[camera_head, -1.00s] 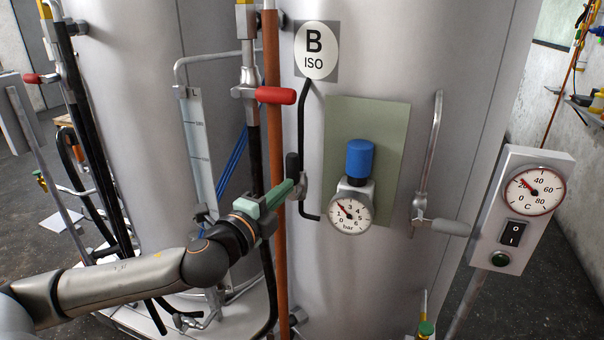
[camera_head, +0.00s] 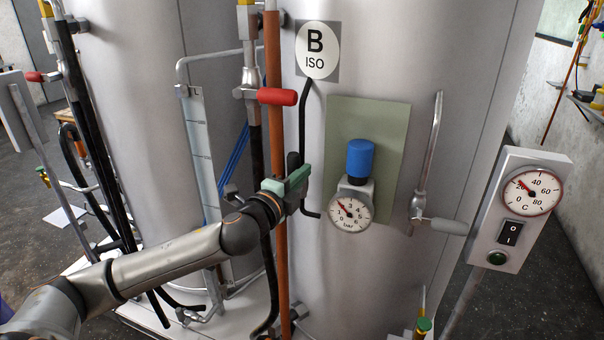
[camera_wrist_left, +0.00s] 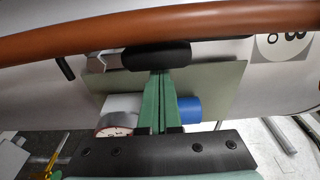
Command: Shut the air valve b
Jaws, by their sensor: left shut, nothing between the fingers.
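A black-handled valve lever (camera_head: 293,160) stands roughly upright on the black air pipe (camera_head: 303,115) left of the green-grey panel on drum B. I take it for air valve b; its hub is mostly hidden behind my gripper. My left gripper (camera_head: 304,174) is shut and empty, its fingertips right at the lever. In the left wrist view the closed green fingers (camera_wrist_left: 158,76) end at the black handle (camera_wrist_left: 157,55), seemingly against its side; I cannot tell if they touch. My right gripper is not in view.
An orange-brown pipe (camera_head: 274,60) runs vertically close by my left gripper. A red-handled valve (camera_head: 277,96) sits above it.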

